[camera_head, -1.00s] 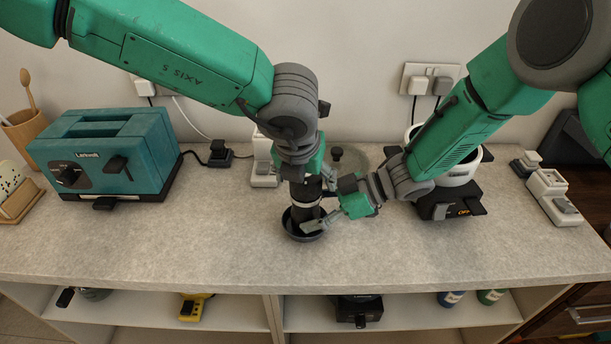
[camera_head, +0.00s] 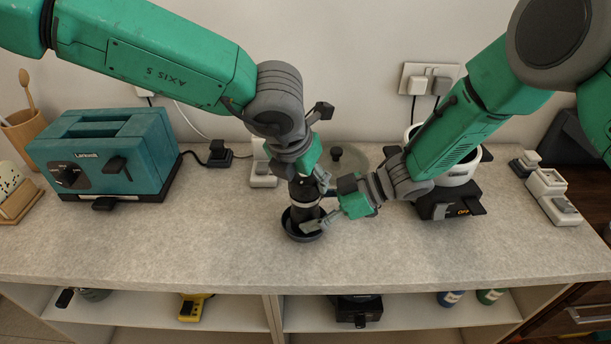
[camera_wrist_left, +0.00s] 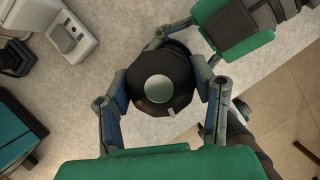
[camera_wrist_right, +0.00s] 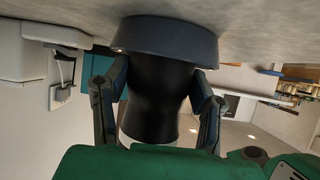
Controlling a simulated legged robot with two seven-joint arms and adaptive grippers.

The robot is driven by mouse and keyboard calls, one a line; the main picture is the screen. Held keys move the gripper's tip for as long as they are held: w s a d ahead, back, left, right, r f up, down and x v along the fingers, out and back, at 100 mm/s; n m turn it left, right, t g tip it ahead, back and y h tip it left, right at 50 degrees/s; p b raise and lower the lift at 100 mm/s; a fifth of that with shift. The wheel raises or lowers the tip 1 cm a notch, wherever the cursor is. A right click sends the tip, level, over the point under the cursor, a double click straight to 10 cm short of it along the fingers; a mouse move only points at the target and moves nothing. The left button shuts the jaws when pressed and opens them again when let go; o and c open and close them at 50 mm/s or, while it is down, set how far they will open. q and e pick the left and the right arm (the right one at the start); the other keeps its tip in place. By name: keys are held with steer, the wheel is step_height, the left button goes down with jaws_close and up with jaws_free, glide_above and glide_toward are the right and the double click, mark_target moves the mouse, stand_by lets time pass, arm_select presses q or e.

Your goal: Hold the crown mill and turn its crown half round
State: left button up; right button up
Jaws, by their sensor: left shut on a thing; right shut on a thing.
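The crown mill (camera_head: 304,196) is black and stands upright in a dark round dish (camera_head: 295,232) on the counter. Its crown, with a pale round disc on top (camera_wrist_left: 159,88), shows from above in the left wrist view. My left gripper (camera_wrist_left: 162,84) is shut on the crown, one finger on each side. My right gripper (camera_wrist_right: 158,78) is shut on the lower body of the mill, just above the dish, which shows in the right wrist view (camera_wrist_right: 165,40). In the head view, the grippers partly hide the mill.
A teal toaster (camera_head: 107,155) stands at the left. A white appliance with a black base (camera_head: 450,201) is behind my right arm. Sockets and plugs are at the back. The front counter is clear.

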arm_select(q)
steer(key=m+g+h, duration=0.1)
steer(key=m, duration=0.3)
steer(key=shift+f, duration=0.1)
steer(key=m+g+h, duration=0.1)
steer(key=m, duration=0.3)
steer(key=shift+a, duration=0.1)
steer(key=m+g, duration=0.2)
steer(key=m, duration=0.2)
steer(key=shift+m, duration=0.3)
steer(key=m+g, duration=0.1)
steer(key=m, duration=0.2)
steer(key=shift+m, duration=0.4)
steer(key=m+g+y, duration=0.1)
steer(key=m, duration=0.3)
steer(key=shift+g, duration=0.4)
steer(key=m+y, duration=0.1)
steer(key=m, duration=0.3)
steer(key=shift+g, duration=0.4)
steer(key=m+y, duration=0.1)
steer(key=m, duration=0.3)
steer(key=shift+m+g+y, duration=0.3)
steer(key=shift+y, duration=0.1)
steer(key=shift+a+m+y, duration=0.1)
steer(key=shift+m+y, duration=0.6)
steer(key=shift+m, duration=1.2)
